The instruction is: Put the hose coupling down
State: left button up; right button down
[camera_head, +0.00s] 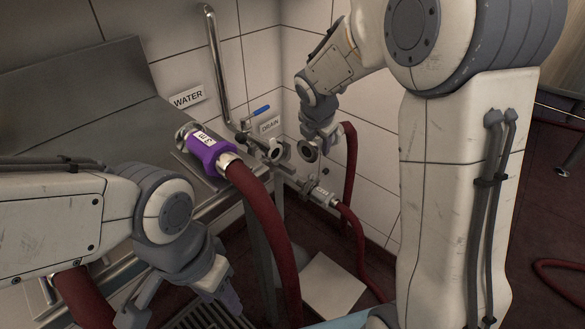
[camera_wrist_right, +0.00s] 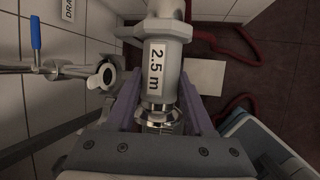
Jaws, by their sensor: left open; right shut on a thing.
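The hose coupling (camera_wrist_right: 157,70) is grey, with a white label reading "2.5 m" and a bright metal ring at its near end. My right gripper (camera_wrist_right: 165,112) is shut on it, its purple fingers on both sides of the coupling. In the head view my right gripper (camera_head: 322,132) is in front of the tiled wall, right of the drain valve (camera_head: 273,153), and largely hides the coupling. In the right wrist view the valve's round port (camera_wrist_right: 106,77) is left of the coupling and apart from it. My left gripper (camera_head: 185,308) is open and empty at the lower left.
A purple-banded coupling (camera_head: 208,152) on a thick red hose (camera_head: 262,215) lies near the WATER sign (camera_head: 187,98). A labelled grey fitting (camera_head: 321,196) with a red hose is below the drain valve. A white square (camera_head: 330,285) lies on the dark floor.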

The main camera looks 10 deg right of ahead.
jog(key=b, duration=0.2)
send_over(291, 166)
jog(key=s, duration=0.2)
notch_tip(291, 166, down, 5)
jog(key=f, duration=0.1)
jog(key=f+b, duration=0.2)
jog(key=f, duration=0.1)
jog(key=shift+w+a, duration=0.25)
jog(key=shift+a, duration=0.1)
jog(key=shift+r, duration=0.1)
jog(key=shift+f+b, duration=0.35)
jog(key=shift+f, duration=0.3)
jog(key=shift+c, duration=1.4)
grip_release()
